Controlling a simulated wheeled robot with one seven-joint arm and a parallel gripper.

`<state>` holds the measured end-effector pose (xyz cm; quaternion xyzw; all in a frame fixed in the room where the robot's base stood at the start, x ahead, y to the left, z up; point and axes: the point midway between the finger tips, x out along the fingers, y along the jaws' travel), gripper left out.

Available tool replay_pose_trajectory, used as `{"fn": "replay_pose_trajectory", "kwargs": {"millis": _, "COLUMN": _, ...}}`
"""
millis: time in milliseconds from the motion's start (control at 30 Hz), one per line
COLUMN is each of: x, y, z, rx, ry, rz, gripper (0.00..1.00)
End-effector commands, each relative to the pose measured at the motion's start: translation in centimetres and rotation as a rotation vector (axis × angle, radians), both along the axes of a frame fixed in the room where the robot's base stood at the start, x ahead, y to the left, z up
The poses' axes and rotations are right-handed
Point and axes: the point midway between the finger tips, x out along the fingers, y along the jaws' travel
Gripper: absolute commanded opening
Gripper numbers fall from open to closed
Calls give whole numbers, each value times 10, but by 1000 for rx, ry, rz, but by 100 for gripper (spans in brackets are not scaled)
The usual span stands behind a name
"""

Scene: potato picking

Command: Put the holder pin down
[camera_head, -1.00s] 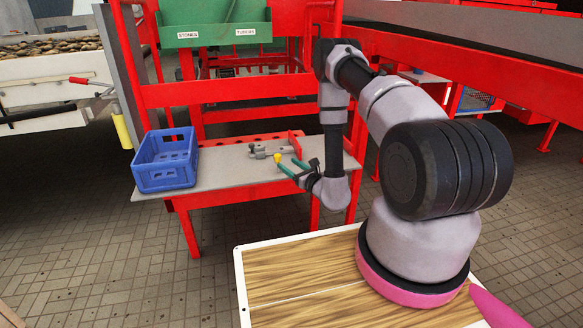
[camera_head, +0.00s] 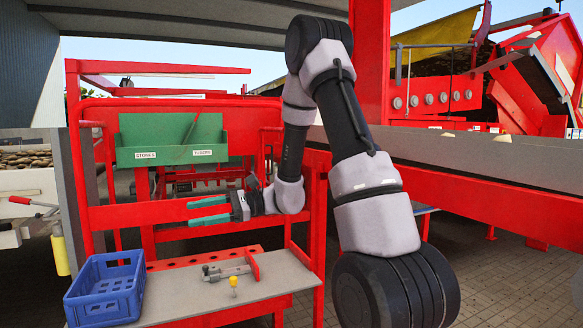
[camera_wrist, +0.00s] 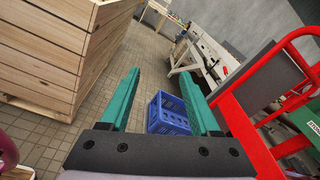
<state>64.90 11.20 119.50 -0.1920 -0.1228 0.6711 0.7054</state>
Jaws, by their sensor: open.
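The holder pin (camera_head: 233,282), with a yellow head, stands on the grey work table (camera_head: 190,300) near its front edge, just in front of a small metal clamp (camera_head: 225,271). My gripper (camera_head: 190,212) is raised well above the table, in front of the red frame, its teal fingers pointing left. It is open, with nothing between the fingers. The wrist view shows the same empty gap in my gripper (camera_wrist: 158,76). The pin does not show in the wrist view.
A blue crate (camera_head: 106,289) stands at the table's left end; it also shows in the wrist view (camera_wrist: 168,115). A red strip with holes (camera_head: 204,258) runs along the table's back. A green bin (camera_head: 170,139) labelled stones and tubers hangs above. A wooden box (camera_wrist: 55,45) is at the wrist view's left.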

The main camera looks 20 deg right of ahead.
Motion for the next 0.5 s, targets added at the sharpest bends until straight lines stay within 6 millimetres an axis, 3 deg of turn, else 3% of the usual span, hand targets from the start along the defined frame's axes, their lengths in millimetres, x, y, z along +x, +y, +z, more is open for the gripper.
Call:
{"fn": "replay_pose_trajectory", "kwargs": {"millis": 33, "x": -19, "y": 0, "z": 17, "rx": -64, "ry": -56, "rz": 56, "gripper": 63}}
{"fn": "replay_pose_trajectory", "kwargs": {"millis": 200, "x": -79, "y": -13, "z": 44, "rx": -323, "ry": -220, "rz": 218, "gripper": 63}}
{"fn": "replay_pose_trajectory", "kwargs": {"millis": 367, "x": -122, "y": -41, "z": 58, "rx": -596, "ry": -394, "rz": 303, "gripper": 63}}
{"fn": "replay_pose_trajectory", "kwargs": {"millis": 500, "x": -147, "y": -75, "z": 70, "rx": -845, "ry": -563, "rz": 321, "gripper": 63}}
